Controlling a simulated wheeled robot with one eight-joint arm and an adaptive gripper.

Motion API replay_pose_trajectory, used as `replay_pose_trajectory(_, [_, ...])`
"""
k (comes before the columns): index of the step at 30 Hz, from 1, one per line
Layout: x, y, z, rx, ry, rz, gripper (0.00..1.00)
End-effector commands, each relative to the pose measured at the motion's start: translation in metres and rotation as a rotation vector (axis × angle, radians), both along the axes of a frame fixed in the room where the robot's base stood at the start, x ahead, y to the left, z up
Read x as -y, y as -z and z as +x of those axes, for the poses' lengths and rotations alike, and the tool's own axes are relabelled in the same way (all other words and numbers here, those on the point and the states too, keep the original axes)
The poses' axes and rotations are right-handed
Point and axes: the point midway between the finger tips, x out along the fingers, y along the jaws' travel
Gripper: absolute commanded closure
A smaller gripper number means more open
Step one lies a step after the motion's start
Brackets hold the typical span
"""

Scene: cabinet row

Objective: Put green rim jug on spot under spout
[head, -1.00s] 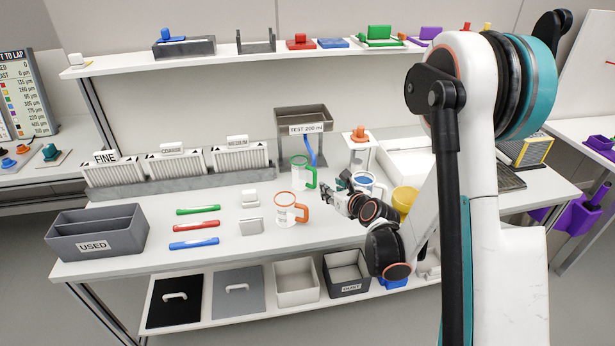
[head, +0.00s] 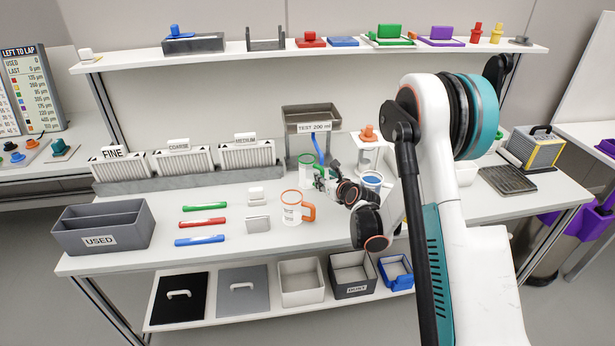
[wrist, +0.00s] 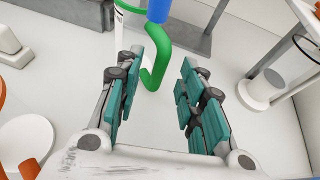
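The green rim jug (head: 304,172) stands upright on the bench, below and just left of the blue spout tube (head: 318,150) of the TEST 200 ml tank (head: 311,112). Its green handle (wrist: 157,62) shows in the wrist view, with the blue tube (wrist: 158,9) above it. My gripper (head: 322,181) is at the jug's right side. In the wrist view my gripper (wrist: 160,75) is open, its teal-padded fingers apart on both sides of the handle's lower end. I see no contact. The spot under the spout cannot be made out.
An orange-handled jug (head: 292,208) stands in front of the green one. A blue-rimmed jug (head: 372,180) and a white stand with an orange top (head: 368,134) are to the right. Filter boxes (head: 184,161) line the back left.

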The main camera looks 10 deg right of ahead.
Motion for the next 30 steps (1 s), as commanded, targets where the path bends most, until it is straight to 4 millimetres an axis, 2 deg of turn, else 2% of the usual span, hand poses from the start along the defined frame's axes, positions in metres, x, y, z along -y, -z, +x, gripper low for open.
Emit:
replay_pose_trajectory(4, [-0.0029, 0.0061, 0.0125, 0.0, 0.0, 0.0, 0.64])
replay_pose_trajectory(11, [-0.003, 0.0054, 0.0141, 0.0, 0.0, 0.0, 0.64])
replay_pose_trajectory(12, [-0.003, 0.0054, 0.014, 0.0, 0.0, 0.0, 0.66])
replay_pose_trajectory(16, [-0.0029, 0.0055, 0.0139, 0.0, 0.0, 0.0, 0.96])
replay_pose_trajectory(17, [-0.0029, 0.0055, 0.0139, 0.0, 0.0, 0.0, 1.0])
replay_pose_trajectory(30, [-0.0023, 0.0043, 0.0141, 0.0, 0.0, 0.0, 1.0])
